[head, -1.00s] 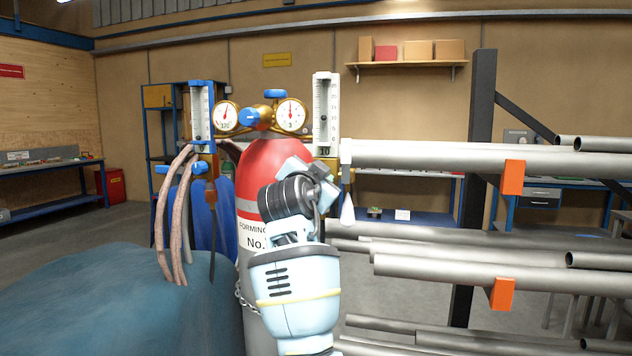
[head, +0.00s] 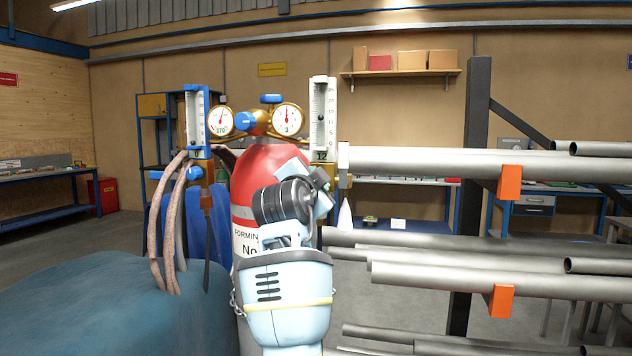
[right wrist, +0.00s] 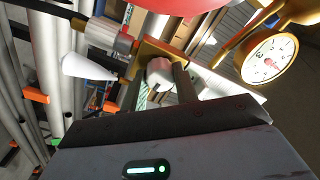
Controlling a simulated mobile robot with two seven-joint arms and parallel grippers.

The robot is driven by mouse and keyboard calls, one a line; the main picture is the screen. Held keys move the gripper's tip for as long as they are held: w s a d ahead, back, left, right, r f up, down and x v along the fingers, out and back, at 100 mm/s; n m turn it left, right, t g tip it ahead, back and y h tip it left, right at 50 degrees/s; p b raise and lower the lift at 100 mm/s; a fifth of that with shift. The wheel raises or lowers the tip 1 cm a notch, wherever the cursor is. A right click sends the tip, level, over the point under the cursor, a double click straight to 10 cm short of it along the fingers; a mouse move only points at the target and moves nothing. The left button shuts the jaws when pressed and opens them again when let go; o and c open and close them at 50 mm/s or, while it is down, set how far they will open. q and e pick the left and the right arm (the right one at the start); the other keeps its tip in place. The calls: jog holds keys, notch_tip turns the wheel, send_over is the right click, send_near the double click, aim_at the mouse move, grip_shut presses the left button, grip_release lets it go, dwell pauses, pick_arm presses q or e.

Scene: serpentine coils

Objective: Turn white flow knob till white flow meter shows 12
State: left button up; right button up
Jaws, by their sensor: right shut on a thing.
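The white flow meter (head: 323,112) stands upright to the right of the gauges in the head view. Its small display (head: 321,156) reads 12. The white flow knob (right wrist: 160,74) shows in the right wrist view on a brass fitting below the meter; in the head view my wrist hides it. My right gripper (right wrist: 160,84) is shut on the knob, with one finger on each side. In the head view my right arm (head: 285,280) rises in front of the red gas cylinder (head: 262,170). My left gripper is not in view.
A blue-framed flow meter (head: 195,118) with a blue knob (head: 196,173) stands left of two round gauges (head: 288,119). A rack of grey pipes (head: 450,163) extends to the right, close to my wrist. A white cone (head: 345,217) hangs beside the wrist.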

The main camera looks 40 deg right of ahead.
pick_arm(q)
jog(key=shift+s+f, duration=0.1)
pick_arm(e)
jog(key=o, duration=1)
jog(key=shift+c, duration=0.2)
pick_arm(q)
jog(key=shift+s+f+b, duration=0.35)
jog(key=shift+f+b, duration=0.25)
pick_arm(e)
jog(key=v, duration=0.8)
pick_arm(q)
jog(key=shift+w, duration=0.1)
pick_arm(e)
jog(key=shift+w+d, duration=0.1)
